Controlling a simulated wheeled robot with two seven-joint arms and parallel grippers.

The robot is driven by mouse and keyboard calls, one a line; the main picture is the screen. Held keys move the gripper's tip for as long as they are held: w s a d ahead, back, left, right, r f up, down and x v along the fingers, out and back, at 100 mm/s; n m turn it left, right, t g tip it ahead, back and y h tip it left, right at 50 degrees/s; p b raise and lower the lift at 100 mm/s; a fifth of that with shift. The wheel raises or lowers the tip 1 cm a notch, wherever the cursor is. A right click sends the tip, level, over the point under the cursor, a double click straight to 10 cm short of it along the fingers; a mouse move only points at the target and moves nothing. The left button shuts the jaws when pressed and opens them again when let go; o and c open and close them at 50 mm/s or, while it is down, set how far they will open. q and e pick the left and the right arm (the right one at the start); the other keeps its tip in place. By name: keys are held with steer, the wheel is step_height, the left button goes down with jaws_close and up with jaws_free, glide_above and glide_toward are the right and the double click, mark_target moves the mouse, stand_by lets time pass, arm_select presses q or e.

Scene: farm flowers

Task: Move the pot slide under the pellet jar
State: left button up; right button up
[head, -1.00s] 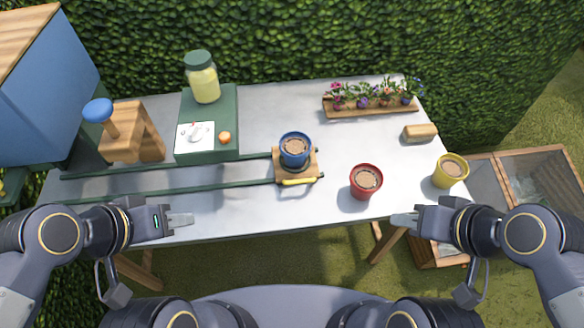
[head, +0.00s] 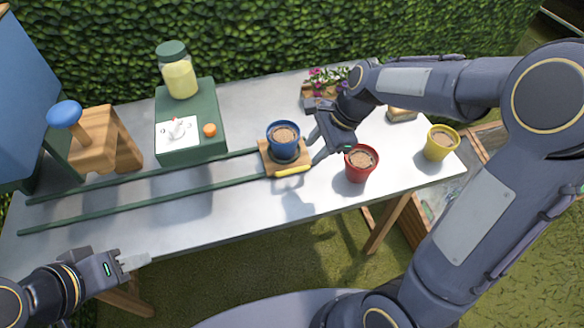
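The pot slide (head: 268,170) is a small wooden carriage with a yellow front handle (head: 293,170), at the right end of two green rails (head: 160,183). A blue pot (head: 283,136) of soil stands upright on it. The pellet jar (head: 179,78), pale yellow with a green lid, stands on a green housing (head: 190,150) at the rails' left part. My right gripper (head: 319,156) points down just right of the slide; contact and finger gap are unclear. My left gripper (head: 137,262) is low at the left, away from the slide, its finger gap not visible.
A red pot (head: 361,164) stands close right of my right gripper, and a yellow pot (head: 441,143) farther right. My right arm partly hides the flower tray (head: 318,92). A wooden stand with a blue knob (head: 64,114) is at the left. The rails between slide and housing are clear.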

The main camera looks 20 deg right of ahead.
mark_target(298, 169)
steer(key=x, duration=0.7)
steer(key=shift+a+f+b, duration=0.1)
steer(key=shift+f+b, duration=0.2)
jaws_close()
